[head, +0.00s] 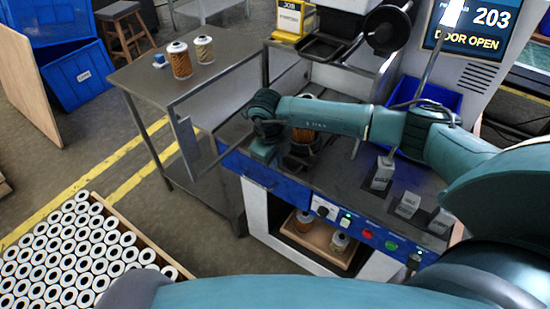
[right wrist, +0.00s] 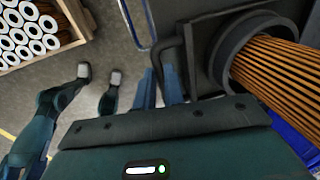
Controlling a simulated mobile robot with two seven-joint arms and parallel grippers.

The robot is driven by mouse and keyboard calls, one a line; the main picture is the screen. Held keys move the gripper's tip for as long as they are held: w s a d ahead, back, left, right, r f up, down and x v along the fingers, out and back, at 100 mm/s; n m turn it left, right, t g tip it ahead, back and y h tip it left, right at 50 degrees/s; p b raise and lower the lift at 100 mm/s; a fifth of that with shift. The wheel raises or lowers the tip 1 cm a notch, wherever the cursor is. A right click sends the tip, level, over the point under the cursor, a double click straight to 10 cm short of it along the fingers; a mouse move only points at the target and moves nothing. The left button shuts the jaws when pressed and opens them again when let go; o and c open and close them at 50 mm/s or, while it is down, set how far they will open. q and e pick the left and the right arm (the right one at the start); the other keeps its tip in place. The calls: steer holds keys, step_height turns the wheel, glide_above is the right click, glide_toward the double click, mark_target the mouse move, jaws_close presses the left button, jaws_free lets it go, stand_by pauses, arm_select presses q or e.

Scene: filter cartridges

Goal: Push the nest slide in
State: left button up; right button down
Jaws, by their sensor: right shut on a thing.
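In the right wrist view the nest is a dark round cup (right wrist: 226,52) holding an orange pleated cartridge (right wrist: 278,72) on its side in the picture. A dark bent handle (right wrist: 168,43) stands beside the cup. My right gripper (right wrist: 161,82) is shut on this handle; its fingertips partly cover it. In the head view my right arm reaches across the machine, and the right gripper (head: 264,152) is low at the blue front edge. The cartridge (head: 302,150) shows behind my arm, which hides much of the nest. My left gripper is not in view.
A screen (head: 480,25) reads "DOOR OPEN". Grey blocks (head: 406,205) stand on the deck at the right. A steel table (head: 145,75) with two cartridges is at the left. A crate of white-ended cartridges (head: 150,250) is on the lower left. Bare floor lies between.

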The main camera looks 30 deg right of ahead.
steer(key=d, duration=0.1)
steer(key=w+d+b, duration=0.1)
steer(key=d+b, duration=0.1)
steer(key=shift+w+f, duration=0.25)
steer(key=shift+w, duration=0.15)
steer(key=w+d+b, duration=0.1)
steer(key=d, duration=0.1)
steer(key=w+d+b, duration=0.2)
steer(key=d, duration=0.1)
steer(key=w+d+b, duration=0.2)
steer(key=d, duration=0.1)
steer(key=shift+d+r, duration=0.15)
steer(key=shift+w+d+r, duration=0.1)
steer(key=shift+d+r, duration=0.05)
steer(key=shift+d, duration=0.05)
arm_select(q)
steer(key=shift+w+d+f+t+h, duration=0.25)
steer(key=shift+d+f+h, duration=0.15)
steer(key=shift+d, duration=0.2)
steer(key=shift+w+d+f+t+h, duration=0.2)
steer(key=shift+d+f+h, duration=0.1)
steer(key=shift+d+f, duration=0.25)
arm_select(e)
steer(key=c, duration=1.5)
jaws_free()
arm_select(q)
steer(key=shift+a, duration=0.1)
